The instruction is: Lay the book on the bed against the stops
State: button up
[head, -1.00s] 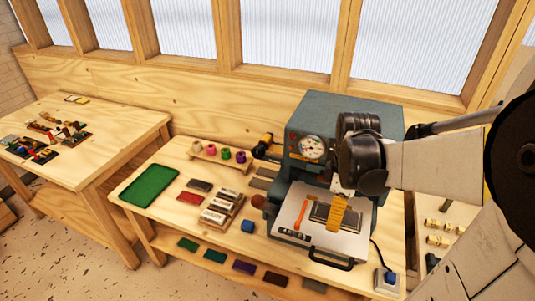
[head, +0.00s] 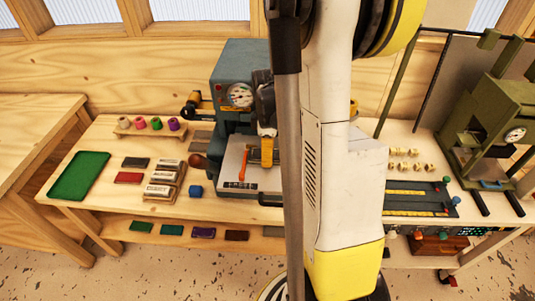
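The pale metal bed (head: 236,185) of the grey-blue press (head: 240,66) shows left of my arm, with an orange lever-like piece (head: 243,165) on it. My gripper (head: 267,160), with yellow fingers, is over the bed, partly behind my own arm. I cannot tell whether the fingers are open or shut. A dark flat piece seems to lie by the fingers, too small and covered to make out as the book. The stops cannot be made out. A dark book-like block (head: 135,163) and a red one (head: 128,178) lie on the bench to the left.
An olive press (head: 490,140) stands right. My arm covers the middle. Bare bench lies around the tray.

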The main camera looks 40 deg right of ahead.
jog(key=shift+f, duration=0.15)
jog(key=o, duration=1.1)
jog(key=shift+o, duration=0.2)
notch_tip(320, 180, up, 12)
jog(key=r+p, duration=0.1)
jog(key=p, duration=0.1)
jog(key=s+a+r+m+t, duration=0.2)
jog(key=a, duration=0.6)
jog(key=s+a+r+m+t, duration=0.1)
jog(key=a+m+t, duration=0.1)
jog(key=a, duration=0.7)
jog(key=s+a+r+m+t, duration=0.2)
jog(key=a+m+t, duration=0.1)
jog(key=a, duration=0.5)
jog(key=shift+s+a+r+m, duration=0.3)
jog(key=shift+m, duration=0.3)
